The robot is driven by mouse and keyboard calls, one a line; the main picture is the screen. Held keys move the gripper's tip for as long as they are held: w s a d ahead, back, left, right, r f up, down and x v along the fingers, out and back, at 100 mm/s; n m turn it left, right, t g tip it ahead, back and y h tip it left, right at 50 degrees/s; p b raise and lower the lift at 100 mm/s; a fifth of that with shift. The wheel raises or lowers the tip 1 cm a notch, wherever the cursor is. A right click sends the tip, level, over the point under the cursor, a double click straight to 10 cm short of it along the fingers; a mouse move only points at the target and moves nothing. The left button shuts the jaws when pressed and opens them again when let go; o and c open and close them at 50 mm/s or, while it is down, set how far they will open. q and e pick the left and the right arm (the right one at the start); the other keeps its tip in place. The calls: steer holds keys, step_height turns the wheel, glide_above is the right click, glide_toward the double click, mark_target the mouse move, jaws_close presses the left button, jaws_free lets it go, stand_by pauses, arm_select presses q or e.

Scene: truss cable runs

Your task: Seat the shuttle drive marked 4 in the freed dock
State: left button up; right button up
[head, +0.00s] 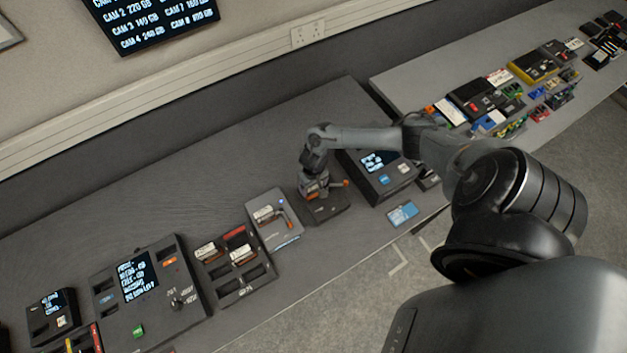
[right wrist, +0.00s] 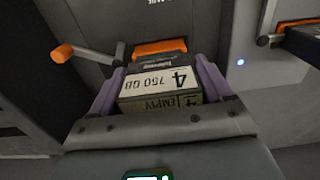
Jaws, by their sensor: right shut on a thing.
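My right gripper (head: 316,192) is over the dark dock (head: 328,211) in the middle of the bench. In the right wrist view its purple-sided fingers (right wrist: 158,80) are shut on the shuttle drive marked 4 (right wrist: 160,84). The drive's labels read "4 750 GB" and "EMPTY", and an orange part shows at its far end. A lever with an orange tip (right wrist: 62,53) is just left of the drive. The gripper hides the dock's slot, so I cannot tell how deep the drive is. My left gripper is not in view.
A light grey dock (head: 288,239) holding a drive stands close on the left. Further left are a slotted rack (head: 228,299) with drives and a console (head: 118,322) with a screen. A box with a screen (head: 372,189) and a blue card (head: 403,214) are on the right.

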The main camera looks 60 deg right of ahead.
steer(key=shift+f, duration=0.45)
steer(key=shift+f, duration=0.1)
stand_by(0.5)
steer(key=shift+f, duration=0.4)
steer(key=shift+f, duration=0.1)
stand_by(0.4)
steer(key=o, duration=1.2)
steer(key=shift+b, duration=0.3)
step_height(320, 180, up, 4)
steer(key=p, duration=0.4)
steer(key=shift+p, duration=0.4)
steer(key=shift+r+p, duration=1.75)
steer(key=shift+p, duration=0.15)
